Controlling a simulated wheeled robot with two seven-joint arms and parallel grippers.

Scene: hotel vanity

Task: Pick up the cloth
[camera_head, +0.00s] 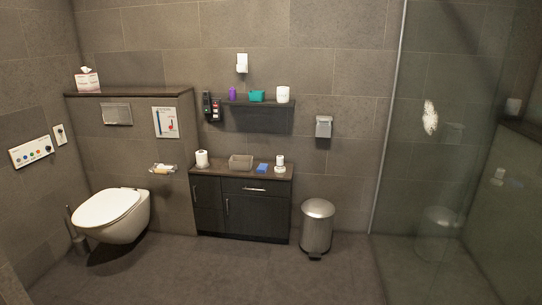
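A small blue item (262,168), which looks like a folded cloth, lies on the top of the dark vanity cabinet (244,213). It is too small to make out folds or texture. It sits between a grey-beige box (240,162) on its left and a white roll or cup on a small base (280,163) on its right. Nothing appears to lie on top of it. Neither of my grippers shows in the head view.
A toilet paper roll (202,159) stands at the vanity's left end. A shelf (256,104) with small items hangs above. The toilet (111,214) is left, a metal bin (318,227) right, then a glass shower panel (432,180). The floor (200,275) in front is clear.

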